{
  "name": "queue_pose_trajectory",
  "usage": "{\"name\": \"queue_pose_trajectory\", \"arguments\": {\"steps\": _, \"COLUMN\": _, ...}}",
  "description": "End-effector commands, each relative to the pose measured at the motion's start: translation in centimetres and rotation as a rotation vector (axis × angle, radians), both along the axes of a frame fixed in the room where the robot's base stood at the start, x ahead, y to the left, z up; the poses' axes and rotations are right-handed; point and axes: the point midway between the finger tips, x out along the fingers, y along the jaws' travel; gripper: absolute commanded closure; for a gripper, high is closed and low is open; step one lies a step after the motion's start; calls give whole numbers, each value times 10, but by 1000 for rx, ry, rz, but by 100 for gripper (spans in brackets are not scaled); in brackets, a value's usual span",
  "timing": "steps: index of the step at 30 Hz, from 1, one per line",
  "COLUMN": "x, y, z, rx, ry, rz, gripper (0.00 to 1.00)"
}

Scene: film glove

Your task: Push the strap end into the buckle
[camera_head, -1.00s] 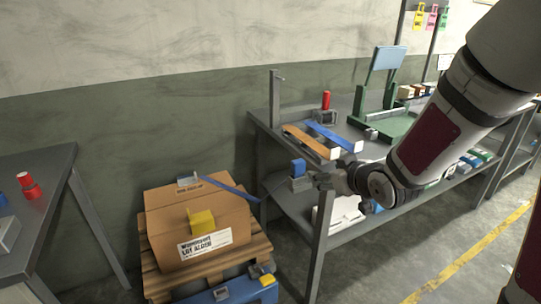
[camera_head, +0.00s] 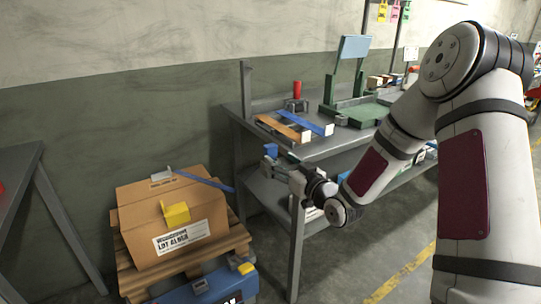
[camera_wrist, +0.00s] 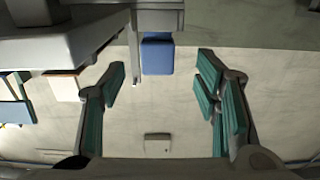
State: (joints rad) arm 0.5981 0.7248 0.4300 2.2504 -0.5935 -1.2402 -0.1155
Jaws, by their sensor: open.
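A blue strap (camera_head: 203,182) lies across the top of a cardboard box (camera_head: 185,235) and runs out past its right edge, its free end by the bench leg. A small pale grey piece, perhaps the buckle (camera_head: 162,174), sits on the box top at the strap's left end. A yellow piece (camera_head: 176,212) sits on the box's front edge. My gripper (camera_head: 274,165) is to the right of the box and strap, by the bench's front. In the wrist view its teal-padded fingers (camera_wrist: 160,70) are spread and empty, with a blue block (camera_wrist: 157,55) showing beyond them. No strap shows there.
The box stands on a wooden pallet (camera_head: 128,272) with a blue case (camera_head: 215,288) in front. Another table (camera_head: 22,180) is at left.

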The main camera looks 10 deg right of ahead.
Motion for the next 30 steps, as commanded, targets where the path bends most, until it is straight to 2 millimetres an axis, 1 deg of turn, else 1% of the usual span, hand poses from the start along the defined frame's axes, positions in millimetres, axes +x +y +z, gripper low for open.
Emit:
{"name": "queue_pose_trajectory", "arguments": {"steps": 1, "x": 7, "y": 2, "z": 0, "rx": 1, "ry": -2, "rz": 0, "gripper": 43}}
{"name": "queue_pose_trajectory", "arguments": {"steps": 3, "x": 13, "y": 4, "z": 0, "rx": 0, "ry": 0, "rz": 0, "gripper": 43}}
{"name": "queue_pose_trajectory", "arguments": {"steps": 8, "x": 21, "y": 6, "z": 1, "rx": -1, "ry": -1, "rz": -1, "gripper": 43}}
{"name": "queue_pose_trajectory", "arguments": {"steps": 15, "x": 53, "y": 15, "z": 5, "rx": 0, "ry": -1, "rz": 0, "gripper": 43}}
{"name": "queue_pose_trajectory", "arguments": {"steps": 18, "x": 63, "y": 18, "z": 5, "rx": -1, "ry": -1, "rz": -1, "gripper": 43}}
{"name": "queue_pose_trajectory", "arguments": {"steps": 21, "x": 67, "y": 19, "z": 5, "rx": 0, "ry": 1, "rz": -1, "gripper": 43}}
{"name": "queue_pose_trajectory", "arguments": {"steps": 27, "x": 68, "y": 19, "z": 5, "rx": 0, "ry": 1, "rz": -1, "gripper": 43}}
{"name": "queue_pose_trajectory", "arguments": {"steps": 28, "x": 68, "y": 19, "z": 5, "rx": 0, "ry": 1, "rz": -1, "gripper": 48}}
{"name": "queue_pose_trajectory", "arguments": {"steps": 29, "x": 68, "y": 19, "z": 5, "rx": 0, "ry": 1, "rz": -1, "gripper": 55}}
{"name": "queue_pose_trajectory", "arguments": {"steps": 30, "x": 68, "y": 19, "z": 5, "rx": 0, "ry": 1, "rz": -1, "gripper": 64}}
